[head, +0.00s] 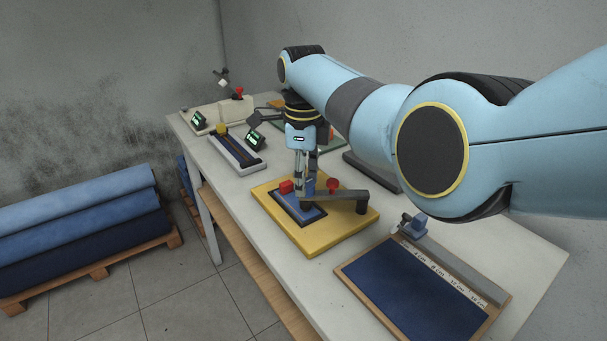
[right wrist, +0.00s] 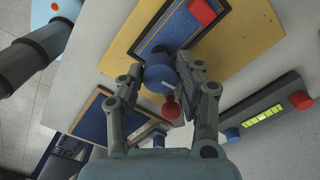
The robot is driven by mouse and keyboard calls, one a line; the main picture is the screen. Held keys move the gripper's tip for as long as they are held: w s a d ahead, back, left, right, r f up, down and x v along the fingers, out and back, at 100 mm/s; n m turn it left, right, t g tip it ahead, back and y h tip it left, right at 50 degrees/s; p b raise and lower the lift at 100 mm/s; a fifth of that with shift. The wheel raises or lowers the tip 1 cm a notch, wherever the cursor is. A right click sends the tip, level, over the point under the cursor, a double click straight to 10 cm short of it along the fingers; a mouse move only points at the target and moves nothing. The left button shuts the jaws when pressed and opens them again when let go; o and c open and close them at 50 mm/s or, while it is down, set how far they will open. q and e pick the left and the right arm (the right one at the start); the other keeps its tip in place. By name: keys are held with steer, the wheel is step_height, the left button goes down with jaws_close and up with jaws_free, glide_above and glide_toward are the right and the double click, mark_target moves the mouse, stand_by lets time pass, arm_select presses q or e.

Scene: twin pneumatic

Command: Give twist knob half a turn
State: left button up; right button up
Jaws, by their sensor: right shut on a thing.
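The twist knob is a blue round knob (right wrist: 156,74) with a white line on its top, in the right wrist view. It stands on a yellow board (right wrist: 118,50) beside a dark-framed blue pad. My right gripper (right wrist: 160,66) reaches down with one finger on each side of the knob and is shut on it. In the head view my right gripper (head: 304,186) points straight down over the yellow board (head: 310,240), and its fingers hide most of the knob. My left gripper is in neither view.
A red block (head: 286,187), a red ball-topped knob (head: 333,183) and a grey bar (head: 335,196) sit close around the gripper. A framed blue panel with a ruler (head: 415,290) lies in front right. Devices with green displays (head: 255,139) stand further back.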

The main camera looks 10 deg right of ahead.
steer(key=n+p, duration=0.2)
steer(key=n, duration=0.1)
steer(key=shift+r, duration=0.15)
steer(key=n+p, duration=0.1)
steer(key=n, duration=0.3)
steer(key=shift+s, duration=0.1)
steer(key=n+p, duration=0.1)
steer(key=n, duration=0.3)
steer(key=shift+s+n+p, duration=0.1)
steer(key=shift+n+p, duration=0.2)
steer(key=shift+p, duration=0.05)
steer(key=n, duration=0.4)
steer(key=shift+s+n+p, duration=0.1)
steer(key=shift+n+p, duration=0.2)
steer(key=shift+p, duration=0.1)
steer(key=n, duration=0.4)
steer(key=shift+d+p, duration=0.15)
steer(key=shift+p, duration=0.15)
steer(key=n, duration=0.5)
steer(key=shift+d, duration=0.1)
steer(key=n, duration=0.4)
steer(key=shift+n, duration=0.3)
steer(key=n, duration=0.4)
steer(key=shift+d+n, duration=0.1)
steer(key=shift+n, duration=0.2)
